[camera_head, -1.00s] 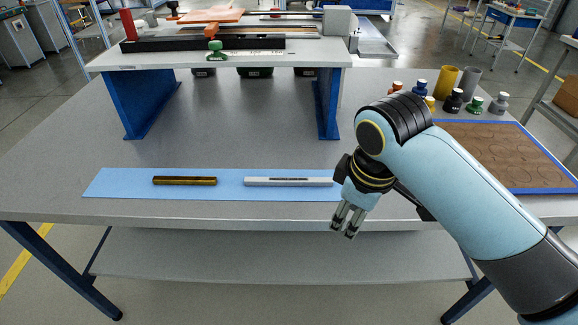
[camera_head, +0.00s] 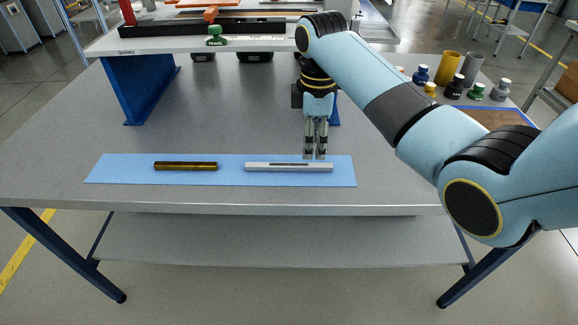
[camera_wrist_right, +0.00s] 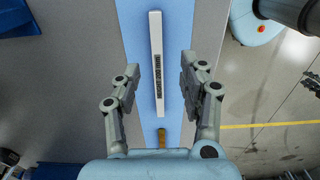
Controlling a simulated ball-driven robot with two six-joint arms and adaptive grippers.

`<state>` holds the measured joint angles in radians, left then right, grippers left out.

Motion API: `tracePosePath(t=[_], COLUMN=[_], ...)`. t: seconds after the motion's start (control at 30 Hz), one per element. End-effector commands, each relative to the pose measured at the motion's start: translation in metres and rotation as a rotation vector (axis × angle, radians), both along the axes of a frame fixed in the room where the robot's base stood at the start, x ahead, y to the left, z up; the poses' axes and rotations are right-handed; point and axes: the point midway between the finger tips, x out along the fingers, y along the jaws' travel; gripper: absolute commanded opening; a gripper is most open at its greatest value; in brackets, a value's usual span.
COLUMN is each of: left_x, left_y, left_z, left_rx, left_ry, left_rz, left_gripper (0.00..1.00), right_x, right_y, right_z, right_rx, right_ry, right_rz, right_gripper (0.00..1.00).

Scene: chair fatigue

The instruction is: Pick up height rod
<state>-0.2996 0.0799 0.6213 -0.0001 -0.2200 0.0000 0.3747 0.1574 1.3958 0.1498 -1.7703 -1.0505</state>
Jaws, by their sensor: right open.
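Two rods lie on a light blue mat (camera_head: 225,178) on the grey table. One is a silver-white rod (camera_head: 260,168) with a dark marked strip along its middle; the other is a dark brass-coloured rod (camera_head: 186,166) to its left. Neither is plainly labelled as the height rod. My right gripper (camera_head: 315,156) points down above the right part of the silver-white rod. In the right wrist view the silver-white rod (camera_wrist_right: 156,50) runs between the open, empty fingers (camera_wrist_right: 160,75), apart from both. The brass rod's end (camera_wrist_right: 162,138) shows below it. My left gripper is not in view.
A raised white shelf (camera_head: 130,46) on blue legs stands behind the mat, with tools on top. Several small bottles (camera_head: 454,88) and a yellow cylinder (camera_head: 447,69) stand at the back right. The table left of the mat is clear.

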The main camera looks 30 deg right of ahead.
Motion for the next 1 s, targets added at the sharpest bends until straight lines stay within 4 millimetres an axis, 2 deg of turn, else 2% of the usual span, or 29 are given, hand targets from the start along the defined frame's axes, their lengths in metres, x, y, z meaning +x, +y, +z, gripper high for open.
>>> tracePosePath(t=[0.17, 0.4, 0.5, 0.77, 1.0], left_x=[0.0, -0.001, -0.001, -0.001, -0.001], left_y=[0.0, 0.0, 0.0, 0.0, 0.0], left_z=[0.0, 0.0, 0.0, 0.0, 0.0], left_rx=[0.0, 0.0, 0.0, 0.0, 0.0], left_ry=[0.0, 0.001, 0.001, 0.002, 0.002], left_rz=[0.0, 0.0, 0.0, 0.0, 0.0], left_gripper=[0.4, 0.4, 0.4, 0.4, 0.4], right_x=[0.0, 0.004, 0.004, 0.005, 0.004], right_y=[0.0, 0.001, 0.001, 0.001, 0.001], right_z=[-0.015, -0.051, -0.061, -0.063, -0.063], right_rx=[0.001, 0.0, 0.0, -0.001, -0.001], right_ry=[0.002, 0.002, 0.001, -0.001, -0.001], right_rz=[-0.001, -0.002, -0.001, -0.001, -0.002], right_gripper=[0.42, 0.42, 0.42, 0.42, 0.11])
